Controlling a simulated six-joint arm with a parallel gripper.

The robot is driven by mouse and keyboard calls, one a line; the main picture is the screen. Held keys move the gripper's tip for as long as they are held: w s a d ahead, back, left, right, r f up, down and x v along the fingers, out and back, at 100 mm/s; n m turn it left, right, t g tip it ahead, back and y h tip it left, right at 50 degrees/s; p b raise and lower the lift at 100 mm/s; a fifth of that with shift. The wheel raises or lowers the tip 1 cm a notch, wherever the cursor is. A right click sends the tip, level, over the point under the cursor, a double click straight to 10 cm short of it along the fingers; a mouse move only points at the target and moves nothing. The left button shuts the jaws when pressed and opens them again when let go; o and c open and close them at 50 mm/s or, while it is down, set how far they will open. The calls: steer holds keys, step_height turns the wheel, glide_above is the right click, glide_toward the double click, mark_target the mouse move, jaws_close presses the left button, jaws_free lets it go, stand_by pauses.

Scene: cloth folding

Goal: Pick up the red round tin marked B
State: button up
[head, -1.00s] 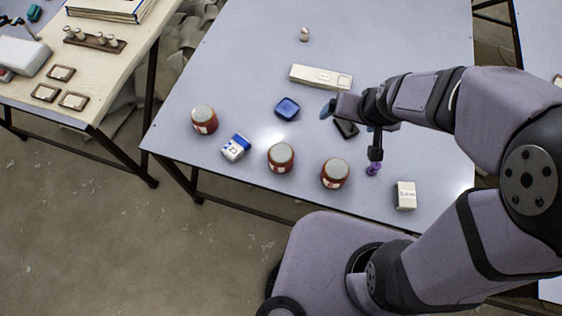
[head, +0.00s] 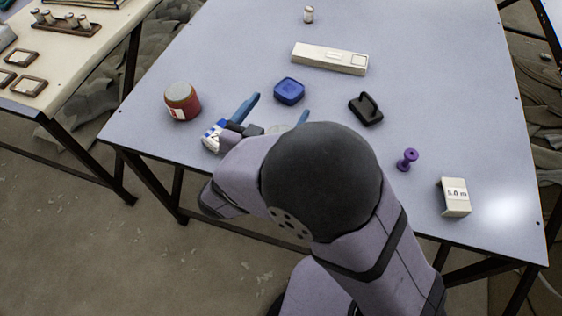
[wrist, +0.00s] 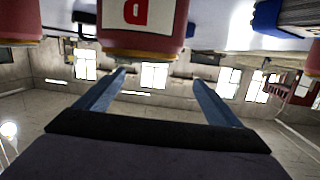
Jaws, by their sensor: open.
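The wrist picture is upside down. There a red tin (wrist: 175,40) with a white label is close ahead, centred over the space between the fingers and cut off at the top. Its red letter shows only in part, so I cannot tell whether it is B. My gripper (head: 281,104) is open, with blue fingers apart; they also show in the wrist view (wrist: 160,76). Nothing is held. My arm hides the table's front middle.
Part of another red tin (wrist: 18,22) shows at the wrist view's left. A blue-and-white box (head: 212,136) is by my gripper. A blue tin (head: 289,91), black object (head: 366,109), long white box (head: 330,58), purple piece (head: 407,159) and white box (head: 455,197) are around.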

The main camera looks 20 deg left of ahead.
steer(key=s+f+b, duration=0.1)
steer(key=s, duration=0.1)
steer(key=s+f+t+h+b, duration=0.1)
steer(key=s+f+b, duration=0.1)
steer(key=s+d+f+m+h+b, duration=0.1)
steer(key=s+f, duration=0.1)
steer(key=shift+s+f+b, duration=0.15)
steer(key=shift+s+b, duration=0.1)
steer(key=shift+b, duration=0.15)
steer(key=shift+s+f+h, duration=0.25)
steer(key=shift+f+h, duration=0.15)
steer(key=shift+f, duration=0.05)
steer(key=shift+b+x, duration=0.45)
steer(key=shift+x, duration=3.25)
steer(key=shift+d, duration=0.15)
steer(key=c, duration=1.6)
steer(key=shift+r, duration=0.15)
step_height(320, 180, up, 10)
steer(key=shift+f+p, duration=0.1)
steer(key=shift+p, duration=1.05)
